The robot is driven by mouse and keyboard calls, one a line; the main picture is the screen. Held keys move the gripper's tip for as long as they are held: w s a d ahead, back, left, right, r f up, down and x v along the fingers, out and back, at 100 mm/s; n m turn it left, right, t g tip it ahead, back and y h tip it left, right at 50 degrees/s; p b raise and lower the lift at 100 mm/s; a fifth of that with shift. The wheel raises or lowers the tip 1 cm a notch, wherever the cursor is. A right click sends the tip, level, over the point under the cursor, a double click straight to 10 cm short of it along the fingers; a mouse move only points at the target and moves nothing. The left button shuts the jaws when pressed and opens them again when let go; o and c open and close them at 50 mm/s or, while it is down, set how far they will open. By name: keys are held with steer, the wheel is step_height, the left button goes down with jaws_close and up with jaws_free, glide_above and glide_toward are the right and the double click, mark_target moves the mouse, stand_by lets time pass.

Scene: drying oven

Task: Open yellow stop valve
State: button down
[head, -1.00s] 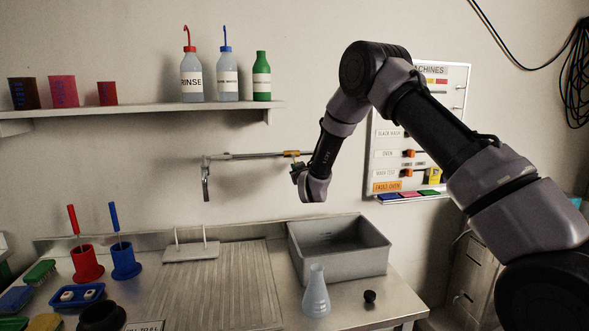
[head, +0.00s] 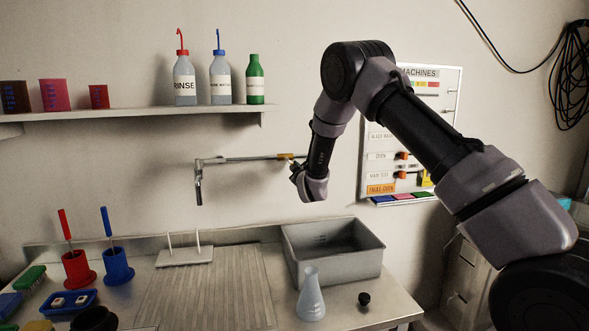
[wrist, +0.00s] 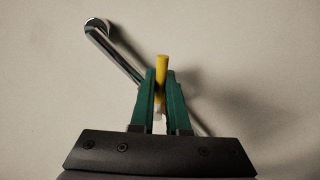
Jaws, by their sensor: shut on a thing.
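The yellow stop valve (head: 285,157) sits on the metal pipe (head: 240,158) that runs along the wall above the sink counter. In the wrist view the yellow valve handle (wrist: 161,72) stands between the two green fingers of my gripper (wrist: 160,85), which are shut on it. The pipe (wrist: 118,55) runs behind the fingers to a round wall fitting at the upper left. In the head view my gripper (head: 295,171) is at the right end of the pipe, at the valve. My wrist hides part of the pipe and valve there.
A grey basin (head: 333,262) stands below my gripper, with a flask (head: 311,298) and a black stopper (head: 364,299) in front. A shelf (head: 150,113) with bottles is at the upper left. A machines board (head: 375,150) hangs behind my arm.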

steer(key=c, duration=0.9)
jaws_free()
steer(key=s+f+m, duration=0.1)
steer(key=s+m, duration=0.8)
steer(key=s, duration=0.3)
steer(key=d+r+m+g+h, duration=0.1)
steer(key=d+r+m+g, duration=0.15)
steer(key=d+r, duration=0.7)
steer(key=s+d+r+m+g+h, duration=0.1)
steer(key=s+d+r+m+g, duration=0.1)
steer(key=s+d+r, duration=0.5)
steer(key=shift+s+d+r+g, duration=0.35)
steer(key=shift+d+r, duration=0.5)
steer(key=shift+d, duration=0.15)
